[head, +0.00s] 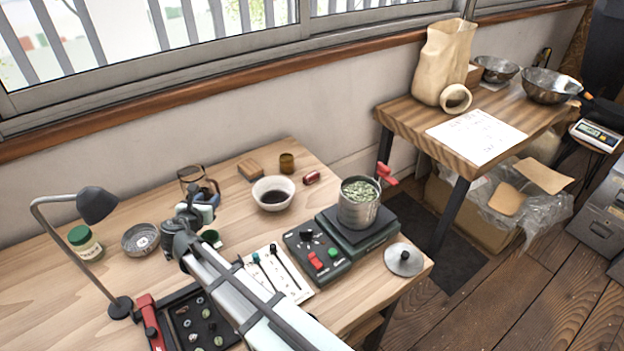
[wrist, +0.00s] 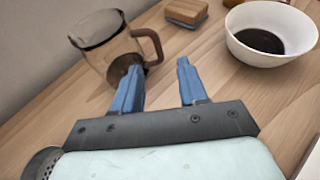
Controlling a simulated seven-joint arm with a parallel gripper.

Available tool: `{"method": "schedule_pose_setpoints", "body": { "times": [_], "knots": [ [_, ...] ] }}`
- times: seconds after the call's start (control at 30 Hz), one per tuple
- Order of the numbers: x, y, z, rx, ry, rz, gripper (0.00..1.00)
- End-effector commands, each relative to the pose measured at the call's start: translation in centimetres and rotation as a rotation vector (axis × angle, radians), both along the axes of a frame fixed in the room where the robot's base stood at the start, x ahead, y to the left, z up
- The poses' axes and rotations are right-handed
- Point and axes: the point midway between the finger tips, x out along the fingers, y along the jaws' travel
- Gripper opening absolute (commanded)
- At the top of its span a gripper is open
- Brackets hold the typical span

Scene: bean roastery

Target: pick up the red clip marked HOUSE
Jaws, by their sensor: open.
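A small dark-red object (head: 311,178), which looks like a clip, lies on the wooden table right of the white bowl in the head view. Any lettering on it is too small to read. I cannot make it out in the wrist view. My gripper (head: 209,199) is left of the white bowl, near the glass jug, with the bowl between it and the red object. In the wrist view my gripper (wrist: 157,78) has its two blue fingers apart, with only bare tabletop between them.
The white bowl (head: 273,194) of dark liquid, a wooden block (head: 250,170), a brown cup (head: 287,163) and a glass jug (wrist: 122,62) stand close by. A metal can (head: 357,210) of green beans with a red handle sits on a black unit. The table's left part has free room.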

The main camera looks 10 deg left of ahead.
Motion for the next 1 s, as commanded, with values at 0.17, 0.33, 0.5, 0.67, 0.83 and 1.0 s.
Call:
{"method": "schedule_pose_setpoints", "body": {
  "times": [0.17,0.33,0.5,0.67,0.83,1.0],
  "knots": [
    [0.0,0.0,0.0,0.000,0.000,0.000,0.55],
    [0.0,0.0,0.0,0.000,0.000,-0.001,0.55],
    [1.8,-1.7,0.0,0.000,0.000,-0.031,0.55],
    [6.4,-6.1,1.2,0.013,-0.009,-0.110,0.55],
    [12.4,-11.7,3.8,0.039,-0.030,-0.213,0.55],
    [18.6,-17.4,6.9,0.069,-0.055,-0.316,0.55]
  ]
}}
